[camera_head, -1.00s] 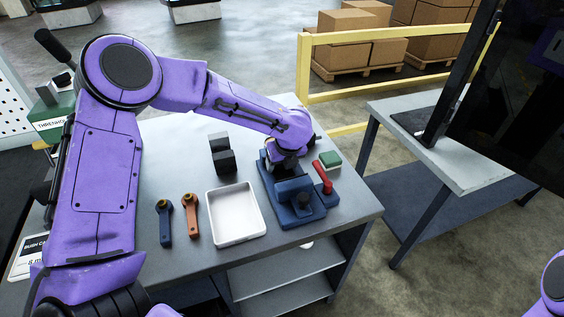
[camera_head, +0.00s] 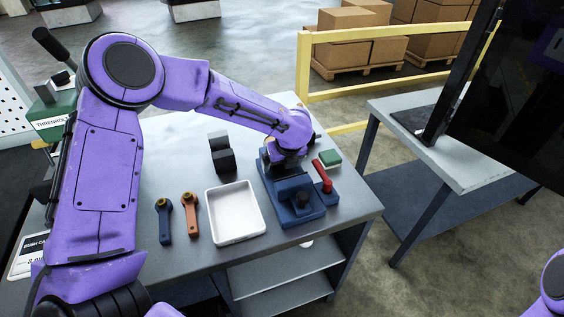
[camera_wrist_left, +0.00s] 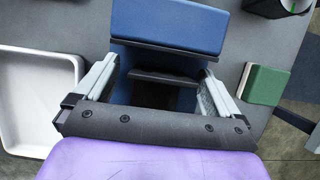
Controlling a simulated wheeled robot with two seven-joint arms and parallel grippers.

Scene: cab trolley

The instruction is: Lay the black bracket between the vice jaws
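The blue vice (camera_head: 292,200) stands near the right edge of the grey workbench, with a red lever (camera_head: 322,176). My left gripper (camera_head: 285,158) points down over the vice's far part. In the left wrist view its two fingers (camera_wrist_left: 157,85) are spread wide, astride the vice. A dark bar (camera_wrist_left: 165,76) lies across the vice gap between them, with clear space at its ends; I cannot tell whether it is the black bracket or a jaw face. The vice's blue block (camera_wrist_left: 168,25) is above it. My right gripper is out of view.
A white tray (camera_head: 210,214) sits left of the vice. An orange and a blue tool (camera_head: 165,222) lie left of it, and a black two-block piece (camera_head: 221,151) stands behind. A green block (camera_head: 330,158) is right of the vice. A second table (camera_head: 460,165) stands further right.

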